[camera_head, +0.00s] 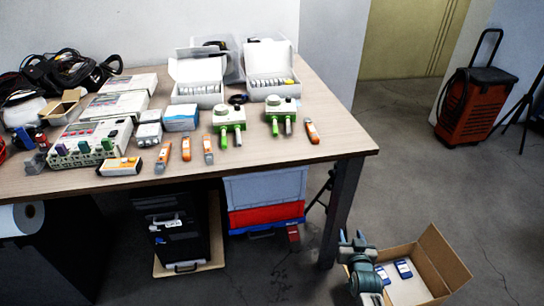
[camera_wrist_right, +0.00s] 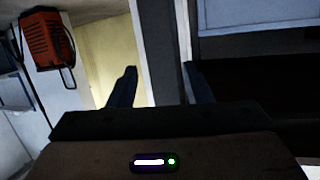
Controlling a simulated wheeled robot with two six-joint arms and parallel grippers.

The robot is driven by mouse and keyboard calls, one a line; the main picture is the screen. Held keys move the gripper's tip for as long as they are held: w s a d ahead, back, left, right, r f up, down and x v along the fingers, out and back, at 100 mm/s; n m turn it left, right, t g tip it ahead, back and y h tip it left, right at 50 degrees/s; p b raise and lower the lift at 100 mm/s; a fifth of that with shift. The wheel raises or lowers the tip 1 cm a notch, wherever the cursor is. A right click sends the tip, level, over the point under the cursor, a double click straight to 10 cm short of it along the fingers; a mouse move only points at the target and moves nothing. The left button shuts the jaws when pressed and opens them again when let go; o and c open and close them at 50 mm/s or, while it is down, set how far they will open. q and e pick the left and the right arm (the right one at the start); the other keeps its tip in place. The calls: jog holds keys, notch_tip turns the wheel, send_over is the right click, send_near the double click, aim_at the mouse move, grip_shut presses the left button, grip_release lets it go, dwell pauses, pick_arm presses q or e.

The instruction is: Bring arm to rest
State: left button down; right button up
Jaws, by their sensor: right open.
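My right gripper (camera_head: 352,240) shows low in the head view, in front of the table's right leg and beside the left edge of an open cardboard box (camera_head: 452,266). In the right wrist view its two dark fingers (camera_wrist_right: 161,82) stand apart with nothing held between them. My right arm (camera_head: 366,282) comes up from the bottom edge and hides part of the box. My left gripper is in neither view.
The wooden table (camera_head: 330,152) holds several sensors, testers, white boxes and cables. Two blue-and-white devices lie in the cardboard box. A blue and red crate (camera_head: 265,190) stands under the table. An orange machine (camera_head: 470,105) stands far right, with clear floor before it.

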jog(key=s+d+f+g+p, duration=0.2)
jog(key=s+f+g+p, duration=0.2)
jog(key=s+f, duration=0.55)
jog(key=s+d+f+g+p, duration=0.2)
jog(key=s+f+g+p, duration=0.3)
jog(key=s, duration=0.7)
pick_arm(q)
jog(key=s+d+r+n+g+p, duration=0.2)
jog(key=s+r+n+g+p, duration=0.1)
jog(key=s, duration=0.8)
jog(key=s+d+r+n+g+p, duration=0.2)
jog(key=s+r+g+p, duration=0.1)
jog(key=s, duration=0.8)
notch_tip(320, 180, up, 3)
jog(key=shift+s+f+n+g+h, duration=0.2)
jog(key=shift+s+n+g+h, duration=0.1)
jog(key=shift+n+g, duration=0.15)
pick_arm(e)
jog(key=s+d+f+g, duration=0.2)
jog(key=s+d+f, duration=0.1)
jog(key=s, duration=1)
jog(key=s+d+f+n+g+h, duration=0.1)
jog(key=s+d+f+g, duration=0.1)
jog(key=s, duration=1.2)
jog(key=shift+s+d+f, duration=0.25)
jog(key=shift+d+f, duration=0.3)
jog(key=shift+f, duration=0.2)
